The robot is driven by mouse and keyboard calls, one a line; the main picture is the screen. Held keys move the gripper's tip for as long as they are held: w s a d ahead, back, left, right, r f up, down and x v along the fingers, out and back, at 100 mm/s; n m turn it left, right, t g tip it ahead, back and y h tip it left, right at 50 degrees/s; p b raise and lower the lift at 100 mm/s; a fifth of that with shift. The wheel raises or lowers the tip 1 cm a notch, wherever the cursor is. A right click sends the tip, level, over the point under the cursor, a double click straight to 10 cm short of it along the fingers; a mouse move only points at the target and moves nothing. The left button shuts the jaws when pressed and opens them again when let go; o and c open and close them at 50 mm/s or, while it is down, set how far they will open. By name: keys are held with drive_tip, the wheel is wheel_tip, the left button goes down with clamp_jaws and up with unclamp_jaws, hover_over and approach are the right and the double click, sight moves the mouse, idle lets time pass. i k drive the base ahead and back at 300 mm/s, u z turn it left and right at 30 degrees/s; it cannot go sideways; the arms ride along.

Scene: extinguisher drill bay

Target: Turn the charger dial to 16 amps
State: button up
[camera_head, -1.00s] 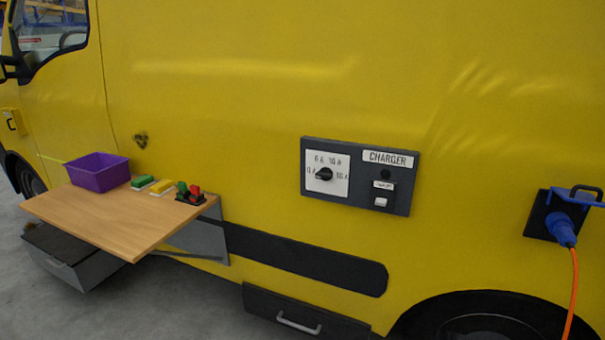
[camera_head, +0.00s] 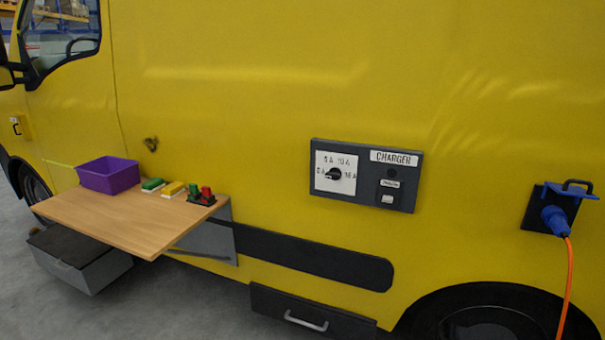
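The charger panel (camera_head: 407,185) is a dark grey plate on the side of the yellow van, right of centre, with a white CHARGER label at its top. Its black dial (camera_head: 335,174) sits on a white face (camera_head: 323,187) with amp marks around it, small and partly blurred. The rightmost mark appears to read 16 A. I cannot tell for sure which mark the dial's pointer faces. To the right of the dial are a dark round part, a small label and a white switch (camera_head: 387,199). My gripper is not in view.
A wooden fold-out shelf (camera_head: 130,222) juts from the van at left, holding a purple bin (camera_head: 108,175) and several small coloured items. A grey box (camera_head: 80,262) is below it. At right, a blue plug (camera_head: 555,219) with an orange cable sits in a socket.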

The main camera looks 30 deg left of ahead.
sight(335, 173)
drive_tip(key=z, duration=0.95)
drive_tip(key=k, duration=0.1)
drive_tip(key=u, duration=2.2)
drive_tip(key=k, duration=0.9)
drive_tip(key=z, duration=0.15)
drive_tip(key=i, duration=0.75)
drive_tip(key=u, duration=0.05)
